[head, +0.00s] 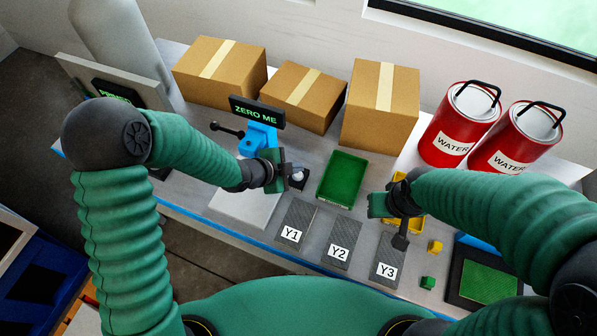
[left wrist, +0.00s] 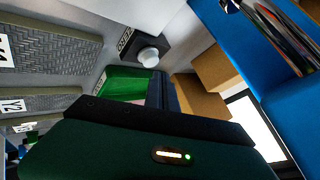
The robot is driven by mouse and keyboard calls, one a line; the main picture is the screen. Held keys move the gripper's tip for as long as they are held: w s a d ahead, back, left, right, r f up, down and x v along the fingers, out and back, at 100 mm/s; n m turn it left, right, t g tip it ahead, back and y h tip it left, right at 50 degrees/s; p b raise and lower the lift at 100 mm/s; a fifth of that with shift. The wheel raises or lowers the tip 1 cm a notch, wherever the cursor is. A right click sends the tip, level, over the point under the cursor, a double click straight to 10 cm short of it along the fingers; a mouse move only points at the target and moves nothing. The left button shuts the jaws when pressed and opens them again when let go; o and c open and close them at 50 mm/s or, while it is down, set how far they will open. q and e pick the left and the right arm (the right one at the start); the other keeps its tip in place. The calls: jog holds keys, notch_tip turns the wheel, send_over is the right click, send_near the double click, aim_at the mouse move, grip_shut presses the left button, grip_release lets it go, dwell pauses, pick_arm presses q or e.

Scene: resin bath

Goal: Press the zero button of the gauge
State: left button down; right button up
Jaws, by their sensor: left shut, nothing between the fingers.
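The gauge is a blue device (head: 258,138) with a black display (head: 257,111) that reads "ZERO ME" in green. A white dome button (head: 298,175) on a small dark base sits on the table to its lower right. The button also shows in the left wrist view (left wrist: 148,56), beyond the fingers, with its labelled dark base partly in view. My left gripper (head: 284,170) is shut and empty, just left of the button; I cannot tell whether they touch. My right gripper (head: 400,220) is over the yellow tray and the Y3 plate; its fingers are not clear.
A green tray (head: 342,177) stands right of the button. Plates Y1 (head: 297,217), Y2 (head: 341,240) and Y3 (head: 388,254) lie in front. Cardboard boxes (head: 221,72) and red water cans (head: 459,122) line the back. Small yellow (head: 435,247) and green (head: 428,283) blocks lie right.

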aim_at(295, 175)
pick_arm(q)
jog(key=shift+a, duration=0.15)
dwell(0.6)
jog(key=shift+f+b, duration=0.3)
jog(key=shift+f, duration=0.05)
jog(key=shift+f+b, duration=0.5)
jog(key=shift+f, duration=0.1)
dwell(0.5)
jog(key=shift+r, duration=0.1)
jog(key=shift+r+p, duration=0.85)
jog(key=shift+r, duration=0.05)
notch_tip(295, 175, up, 5)
jog(key=p, duration=0.4)
jog(key=shift+r+p, duration=0.1)
jog(key=shift+p, duration=0.25)
